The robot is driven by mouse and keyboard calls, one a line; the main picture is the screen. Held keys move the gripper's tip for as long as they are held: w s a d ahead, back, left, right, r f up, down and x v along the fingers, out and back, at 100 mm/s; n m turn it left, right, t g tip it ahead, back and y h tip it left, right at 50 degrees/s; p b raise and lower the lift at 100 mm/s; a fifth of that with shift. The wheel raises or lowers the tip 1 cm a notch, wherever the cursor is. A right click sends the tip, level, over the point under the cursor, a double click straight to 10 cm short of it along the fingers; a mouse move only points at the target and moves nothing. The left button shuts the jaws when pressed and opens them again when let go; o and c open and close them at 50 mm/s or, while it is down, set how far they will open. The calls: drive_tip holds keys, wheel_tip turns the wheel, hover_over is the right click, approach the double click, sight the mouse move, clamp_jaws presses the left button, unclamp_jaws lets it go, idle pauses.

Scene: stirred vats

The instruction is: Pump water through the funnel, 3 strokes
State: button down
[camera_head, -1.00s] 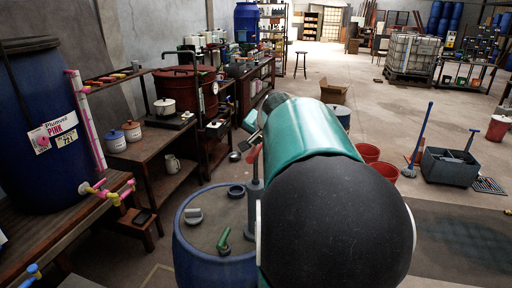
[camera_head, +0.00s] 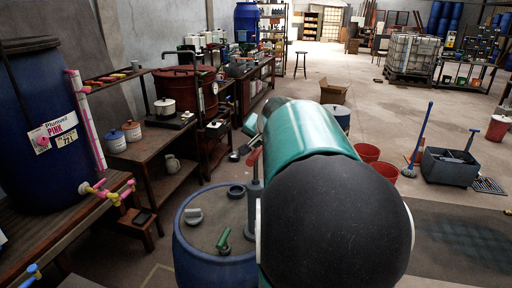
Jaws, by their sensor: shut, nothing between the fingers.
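A hand pump (camera_head: 254,196) with a grey upright body stands on the lid of a blue drum (camera_head: 214,264). Its red handle (camera_head: 254,160) is at the top, tilted up to the right. My gripper (camera_head: 244,148) shows small and dark just left of and above the red handle, shut with nothing seen in it. Whether it touches the handle I cannot tell. My teal and black arm hides the right side of the drum and pump. I cannot make out a funnel for certain.
A green-handled fitting (camera_head: 223,241), a grey fitting (camera_head: 193,216) and a dark ring (camera_head: 236,191) are on the drum lid. A bench (camera_head: 150,150) with pots stands left. Red buckets (camera_head: 367,153) and a grey mop bucket (camera_head: 449,167) stand right. Open floor lies beyond.

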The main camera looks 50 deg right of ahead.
drive_tip(key=shift+f, duration=3.55)
idle(2.8)
drive_tip(key=shift+r, duration=4.1)
